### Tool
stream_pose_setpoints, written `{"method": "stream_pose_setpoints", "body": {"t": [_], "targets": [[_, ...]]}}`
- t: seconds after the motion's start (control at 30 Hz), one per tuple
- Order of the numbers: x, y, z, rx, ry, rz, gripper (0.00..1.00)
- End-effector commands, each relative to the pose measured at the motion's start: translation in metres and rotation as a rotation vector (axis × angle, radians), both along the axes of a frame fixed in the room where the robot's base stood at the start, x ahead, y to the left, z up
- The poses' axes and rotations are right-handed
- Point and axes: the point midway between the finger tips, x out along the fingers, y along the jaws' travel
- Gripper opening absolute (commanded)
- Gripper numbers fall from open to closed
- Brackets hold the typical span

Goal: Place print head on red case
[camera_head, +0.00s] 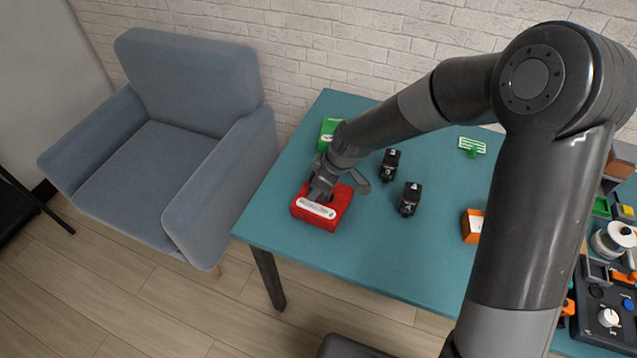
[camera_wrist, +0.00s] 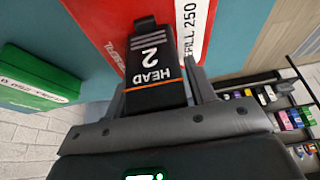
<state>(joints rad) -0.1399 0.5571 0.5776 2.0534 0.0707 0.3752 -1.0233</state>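The red case (camera_head: 338,213) lies near the left front corner of the teal table, and its red and white top (camera_wrist: 104,24) fills the upper middle of the wrist view. My gripper (camera_head: 318,192) is over the case. In the wrist view my gripper (camera_wrist: 160,88) has its fingers on both sides of a black print head (camera_wrist: 152,60) marked "HEAD 2" and appears shut on it. The print head overlaps the red case in that view; whether it touches the top I cannot tell. Two more black print heads, one farther back (camera_head: 390,164) and one nearer (camera_head: 410,199), stand to the right.
A green case (camera_head: 327,135) lies behind the red one and also shows in the wrist view (camera_wrist: 32,82). A green slotted piece (camera_head: 472,146), an orange box (camera_head: 472,226) and a device with knobs (camera_head: 608,318) are farther right. A blue armchair (camera_head: 170,170) stands left of the table (camera_head: 345,262).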

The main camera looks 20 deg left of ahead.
Motion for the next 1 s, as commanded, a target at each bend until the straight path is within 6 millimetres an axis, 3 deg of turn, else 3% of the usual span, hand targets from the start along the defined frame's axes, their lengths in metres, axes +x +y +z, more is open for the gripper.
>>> {"method": "stream_pose_setpoints", "body": {"t": [0.13,0.47,0.67,1.0], "targets": [[0.0,0.0,0.0,0.0,0.0,0.0,0.63],[0.0,0.0,0.005,0.0,-0.001,0.0,0.63],[0.001,-0.012,0.031,0.001,-0.003,-0.003,0.63],[0.001,-0.037,0.092,0.0,-0.003,-0.002,0.63]]}}
